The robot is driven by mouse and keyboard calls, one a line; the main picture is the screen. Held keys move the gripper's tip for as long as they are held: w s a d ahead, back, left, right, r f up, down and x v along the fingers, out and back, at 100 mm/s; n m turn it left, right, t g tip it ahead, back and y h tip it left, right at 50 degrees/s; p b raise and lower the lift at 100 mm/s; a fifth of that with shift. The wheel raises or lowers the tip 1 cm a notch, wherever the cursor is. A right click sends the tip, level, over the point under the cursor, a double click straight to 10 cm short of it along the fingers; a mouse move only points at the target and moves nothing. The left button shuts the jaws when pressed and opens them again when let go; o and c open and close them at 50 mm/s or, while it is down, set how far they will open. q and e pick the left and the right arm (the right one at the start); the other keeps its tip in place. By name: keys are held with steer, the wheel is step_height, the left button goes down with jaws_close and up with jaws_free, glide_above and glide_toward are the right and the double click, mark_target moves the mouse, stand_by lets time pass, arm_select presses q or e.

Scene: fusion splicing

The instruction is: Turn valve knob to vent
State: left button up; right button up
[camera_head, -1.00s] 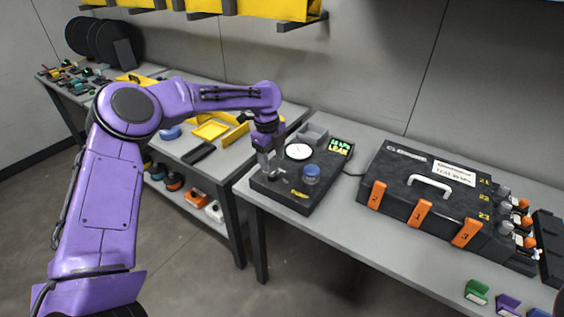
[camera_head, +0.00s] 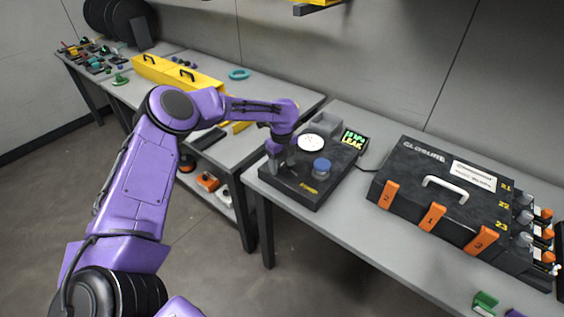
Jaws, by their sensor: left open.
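A black test box (camera_head: 305,190) lies on the grey bench. It has a white round gauge (camera_head: 311,143), a lit display reading LEAK (camera_head: 354,139) and a blue round knob or cap (camera_head: 321,166). I cannot tell whether the blue part is the valve knob. My left gripper (camera_head: 277,164) points down over the left part of the box, left of the blue part and below the gauge. It is open. The wrist hides what lies right at its fingers, so contact with a knob cannot be told. My right gripper is not in view.
A black case (camera_head: 405,205) with a white handle and orange latches stands right of the box. A grey open bin (camera_head: 325,122) sits behind the gauge. A yellow case (camera_head: 165,73) lies on the left bench. The bench front between box and case is clear.

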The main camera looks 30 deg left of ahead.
arm_select(q)
steer(key=shift+s+r, duration=0.15)
steer(key=shift+s, duration=0.05)
steer(key=shift+s+r, duration=0.1)
steer(key=shift+c, duration=0.9)
steer(key=c, duration=0.9)
steer(key=shift+o, duration=0.2)
